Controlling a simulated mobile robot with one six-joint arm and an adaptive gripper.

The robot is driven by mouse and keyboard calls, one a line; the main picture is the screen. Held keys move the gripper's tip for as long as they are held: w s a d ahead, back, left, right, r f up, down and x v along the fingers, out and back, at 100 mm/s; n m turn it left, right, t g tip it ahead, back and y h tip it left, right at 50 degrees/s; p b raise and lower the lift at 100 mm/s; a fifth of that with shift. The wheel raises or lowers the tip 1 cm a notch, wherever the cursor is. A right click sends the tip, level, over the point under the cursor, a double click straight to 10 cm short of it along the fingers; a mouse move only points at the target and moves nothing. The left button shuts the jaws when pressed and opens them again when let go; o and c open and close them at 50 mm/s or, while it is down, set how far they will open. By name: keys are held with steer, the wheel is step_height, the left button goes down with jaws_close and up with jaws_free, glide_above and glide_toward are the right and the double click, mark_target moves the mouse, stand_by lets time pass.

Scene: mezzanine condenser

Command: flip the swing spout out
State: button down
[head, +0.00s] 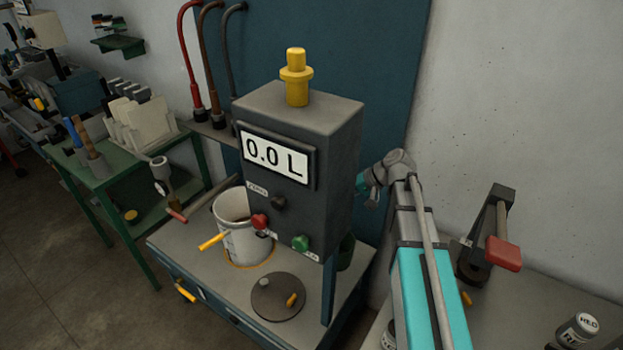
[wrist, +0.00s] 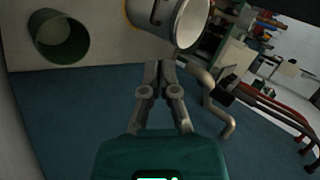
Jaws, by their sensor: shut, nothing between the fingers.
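The grey dispenser box (head: 300,130) stands on a bench, its display reading 0.0 L. A bent grey pipe (wrist: 213,98), which looks like the swing spout, shows in the wrist view just right of my fingers. I cannot tell whether they touch. The spout cannot be made out in the head view. My gripper (wrist: 159,70) is shut and empty, fingertips together near the bench edge and the white bucket (wrist: 191,22). In the head view my arm reaches behind the box's right side, which hides the fingers. The bucket (head: 240,240) stands under the box's left side.
A yellow knob (head: 296,75) tops the box; red (head: 260,221) and green (head: 301,243) knobs are on its front. A round plate (head: 275,298) lies on the bench. A green bin (wrist: 58,36) is left of my fingers in the wrist view. A clamp-like tool (head: 490,240) stands right.

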steer(key=w+d+r+t+y+b, duration=0.1)
steer(key=w+y+b, duration=0.2)
steer(key=w, duration=0.3)
steer(key=w+d+r+t+y+b, duration=0.1)
steer(key=w+d+y+b, duration=0.1)
steer(key=w, duration=0.4)
steer(key=shift+w+r+m+t+y+b, duration=0.15)
steer(key=shift+r+m+t+y+b, duration=0.2)
steer(key=shift+y+b, duration=0.45)
steer(key=a+f+b, duration=0.1)
steer(key=a+f, duration=0.1)
steer(key=a, duration=1.1)
steer(key=shift+w+b, duration=0.2)
steer(key=shift+b, duration=0.2)
